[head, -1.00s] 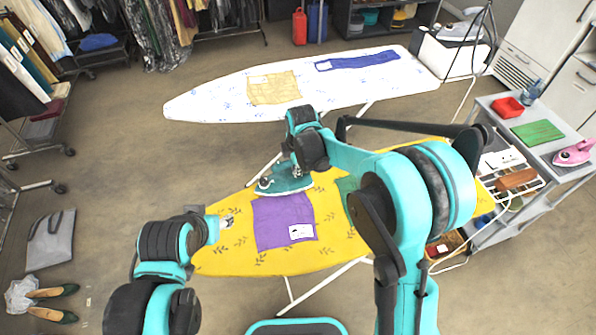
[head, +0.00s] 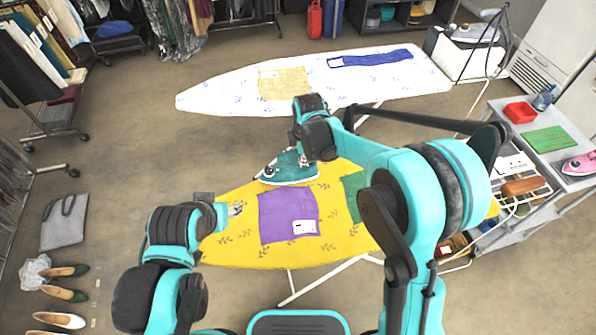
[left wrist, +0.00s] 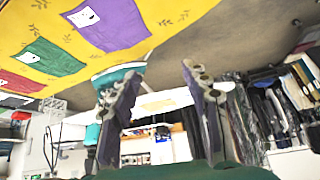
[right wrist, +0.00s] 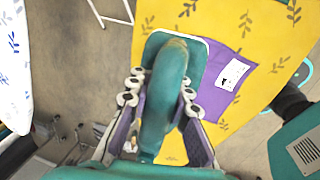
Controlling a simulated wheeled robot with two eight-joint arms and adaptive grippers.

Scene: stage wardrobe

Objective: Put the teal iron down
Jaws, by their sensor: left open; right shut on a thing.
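The teal iron (head: 288,168) is at the far edge of the yellow ironing board (head: 240,250), behind the purple cloth (head: 288,216), its nose pointing left. My right gripper (head: 301,153) is shut on its handle. The right wrist view shows the iron (right wrist: 193,62) with its handle between the fingers (right wrist: 160,110), overlapping the board and purple cloth. I cannot tell whether its sole touches the board. My left gripper (head: 234,210) is over the board's left end, open and empty. The left wrist view shows its spread fingers (left wrist: 157,85), with the iron (left wrist: 112,76) beyond them.
A green cloth (head: 353,190) lies right of the purple one. A white ironing board (head: 225,97) with tan and blue cloths stands behind. A grey trolley (head: 560,182) with a red tray and pink iron is at right. Shoes (head: 62,320) lie on the left floor.

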